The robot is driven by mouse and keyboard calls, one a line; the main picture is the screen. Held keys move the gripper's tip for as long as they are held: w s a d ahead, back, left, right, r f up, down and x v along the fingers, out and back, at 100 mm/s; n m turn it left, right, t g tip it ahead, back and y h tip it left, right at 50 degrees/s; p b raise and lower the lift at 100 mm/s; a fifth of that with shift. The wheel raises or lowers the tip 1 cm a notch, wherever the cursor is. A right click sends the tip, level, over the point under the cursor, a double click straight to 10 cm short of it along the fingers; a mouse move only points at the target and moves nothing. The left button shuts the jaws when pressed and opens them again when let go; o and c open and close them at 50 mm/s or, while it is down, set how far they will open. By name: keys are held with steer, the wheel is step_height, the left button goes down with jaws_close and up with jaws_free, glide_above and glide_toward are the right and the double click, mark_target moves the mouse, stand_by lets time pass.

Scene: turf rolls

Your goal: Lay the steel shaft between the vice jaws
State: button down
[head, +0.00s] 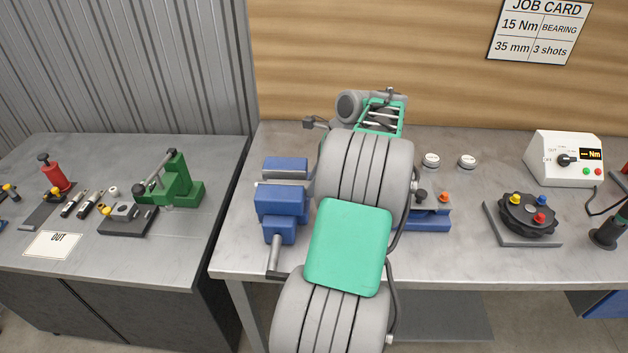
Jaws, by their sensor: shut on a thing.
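The blue vice (281,205) stands at the left front of the right-hand bench, with its screw and handle hanging over the front edge. Its back jaw (285,164) and front jaw are apart. A thin pale metal strip (262,184) shows along the gap between them and runs right behind my arm. I cannot tell whether it is the steel shaft or part of the vice. My arm covers the right end of the vice. My gripper is hidden behind my own arm links, and so is anything in it.
Two small round pots (431,160) stand behind a blue fixture (432,215) right of my arm. A black rotary fixture (527,215) and a white torque box (565,160) are farther right. The left bench holds a green press (180,185) and an OUT card (53,245). A gap separates the benches.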

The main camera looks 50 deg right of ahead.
steer(key=shift+w+d+f, duration=0.1)
steer(key=shift+f, duration=0.1)
steer(key=c, duration=1.1)
jaws_free()
steer(key=shift+o, duration=0.2)
